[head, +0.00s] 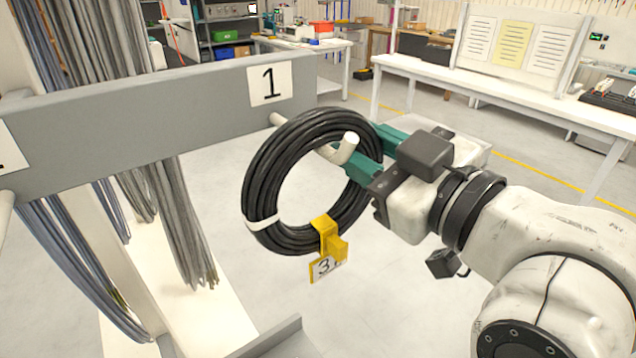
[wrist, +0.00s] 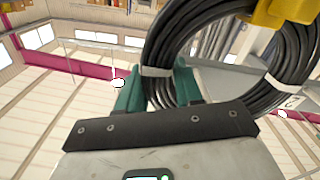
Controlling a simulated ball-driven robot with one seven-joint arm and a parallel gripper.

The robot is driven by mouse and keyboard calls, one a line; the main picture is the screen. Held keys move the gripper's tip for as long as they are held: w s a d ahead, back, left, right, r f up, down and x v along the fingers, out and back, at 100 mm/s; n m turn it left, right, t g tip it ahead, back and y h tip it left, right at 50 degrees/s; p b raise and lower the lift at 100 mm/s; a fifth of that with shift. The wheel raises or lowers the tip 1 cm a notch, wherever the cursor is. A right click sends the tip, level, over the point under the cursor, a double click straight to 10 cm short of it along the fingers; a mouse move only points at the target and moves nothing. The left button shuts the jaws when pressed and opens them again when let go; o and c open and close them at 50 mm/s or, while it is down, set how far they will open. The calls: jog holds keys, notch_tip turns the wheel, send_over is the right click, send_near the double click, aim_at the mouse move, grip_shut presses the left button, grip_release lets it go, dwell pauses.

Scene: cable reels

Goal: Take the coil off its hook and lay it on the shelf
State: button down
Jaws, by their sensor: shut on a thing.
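The black cable coil (head: 262,185) hangs on the white hook (head: 326,152) below the label "1". The hook runs through the coil's hole, and its upturned tip shows in front of the ring. A yellow clip (head: 324,228) with a tag reading "3" sits at the coil's bottom. My gripper (head: 366,150) is shut on the coil's upper right side. In the wrist view, the green fingers of my gripper (wrist: 157,84) stand on both sides of the coil (wrist: 163,45), near a white tie band. A grey ledge (head: 275,338) shows at the bottom; I cannot tell whether it is the shelf.
A grey beam (head: 150,108) carries the hook and spans the left. Loose grey cables (head: 180,220) hang behind it beside a white post. A white workbench (head: 500,95) with a notice board stands at back right. The floor between is mostly clear.

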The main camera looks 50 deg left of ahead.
aim_at(368, 122)
jog(key=shift+s+r+p, duration=0.1)
jog(key=shift+r+p, duration=1.35)
jog(key=shift+r, duration=0.8)
jog(key=shift+d, duration=0.15)
jog(key=shift+s+d+b, duration=0.15)
jog(key=shift+d+b, duration=0.15)
jog(key=shift+d, duration=1.1)
jog(key=shift+d, duration=0.15)
jog(key=shift+s+d+b, duration=0.2)
jog(key=shift+d+b, duration=0.15)
jog(key=shift+d, duration=1.7)
jog(key=shift+d, duration=0.1)
jog(key=d+b, duration=0.1)
jog(key=d, duration=0.6)
jog(key=shift+s+d, duration=0.15)
jog(key=shift+s, duration=0.15)
jog(key=shift+r, duration=0.1)
